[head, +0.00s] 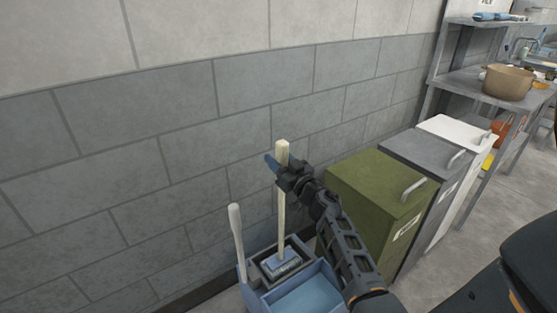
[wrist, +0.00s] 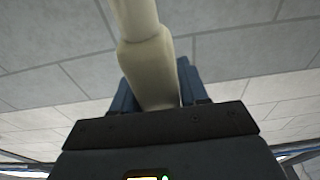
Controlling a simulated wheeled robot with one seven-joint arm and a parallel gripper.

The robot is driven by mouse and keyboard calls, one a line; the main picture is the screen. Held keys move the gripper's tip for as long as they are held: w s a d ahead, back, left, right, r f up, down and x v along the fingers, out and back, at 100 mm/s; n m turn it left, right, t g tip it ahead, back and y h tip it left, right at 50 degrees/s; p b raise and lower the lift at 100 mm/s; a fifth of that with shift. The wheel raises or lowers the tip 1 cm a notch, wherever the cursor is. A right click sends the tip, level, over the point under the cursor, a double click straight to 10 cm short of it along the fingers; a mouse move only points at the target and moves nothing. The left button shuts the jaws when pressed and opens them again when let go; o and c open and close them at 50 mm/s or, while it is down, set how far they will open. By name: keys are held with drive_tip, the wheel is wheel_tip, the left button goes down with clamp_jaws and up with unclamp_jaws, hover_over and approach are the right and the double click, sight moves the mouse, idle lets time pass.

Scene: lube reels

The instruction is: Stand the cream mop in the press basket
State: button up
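The cream mop (head: 282,215) is upright, its pale handle running down to a blue-grey head (head: 281,265). The head shows within the dark rim of the press basket (head: 258,256) on the blue bucket (head: 305,292). I cannot tell whether the head rests on the basket floor. My gripper (head: 277,164) is at the upper handle, just below its top end. In the wrist view the cream handle (wrist: 150,65) passes between the blue fingers (wrist: 160,92), which lie close against both sides of it. My arm hides part of the bucket's right side.
A pale grey handle (head: 237,240) rises at the bucket's left. A block wall stands close behind. Green (head: 370,185), grey (head: 425,155) and white bins (head: 455,130) stand to the right. Beyond them is a metal shelf with a tan pot (head: 508,83). Open floor lies front right.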

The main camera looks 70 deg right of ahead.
drive_tip(key=o, duration=0.4)
drive_tip(key=shift+r, duration=0.15)
drive_tip(key=v, duration=1.2)
drive_tip(key=s+a+n+t+y, duration=0.1)
drive_tip(key=s+a+y, duration=0.1)
drive_tip(key=a, duration=0.9)
drive_tip(key=s+a+n+y, duration=0.1)
drive_tip(key=s+a+y, duration=0.1)
drive_tip(key=a, duration=0.9)
drive_tip(key=s+a+r+n+g+y, duration=0.1)
drive_tip(key=s+a+r+y, duration=0.1)
drive_tip(key=s+a, duration=0.2)
drive_tip(key=s+a+r+n+g+y, duration=0.1)
drive_tip(key=s+a+r+n+y, duration=0.1)
drive_tip(key=s+a, duration=0.3)
drive_tip(key=s+a+r+n+g+y, duration=0.1)
drive_tip(key=s+a+r+y, duration=0.1)
drive_tip(key=s+a+r, duration=0.2)
drive_tip(key=shift+s+a, duration=0.65)
drive_tip(key=shift+a, duration=0.4)
